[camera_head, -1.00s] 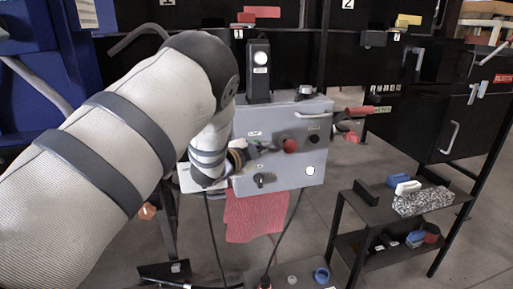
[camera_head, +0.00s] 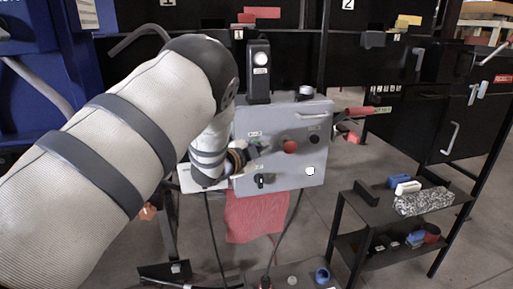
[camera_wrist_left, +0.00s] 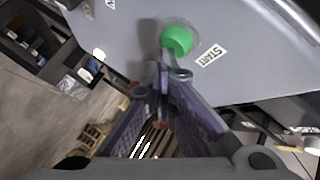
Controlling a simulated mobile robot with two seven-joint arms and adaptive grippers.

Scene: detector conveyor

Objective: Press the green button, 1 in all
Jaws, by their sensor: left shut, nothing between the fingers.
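The green button (camera_wrist_left: 177,39) shows in the left wrist view on the grey control box, beside a START label (camera_wrist_left: 210,55). The grey control box (camera_head: 312,165) stands in the middle of the head view, with a red button (camera_head: 290,146) on its face. My left gripper (camera_head: 260,149) is at the box face, left of the red button, and hides the green button there. In the left wrist view its fingers (camera_wrist_left: 168,74) are shut and empty, with the tips just below the green button. I cannot tell whether they touch it. My right gripper is not in view.
A black lamp post (camera_head: 259,85) with a white light stands at the box's top left. A black knob (camera_head: 264,180) sits low on the box face. A black shelf (camera_head: 372,210) with small items stands to the right. A red cloth (camera_head: 253,215) hangs below.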

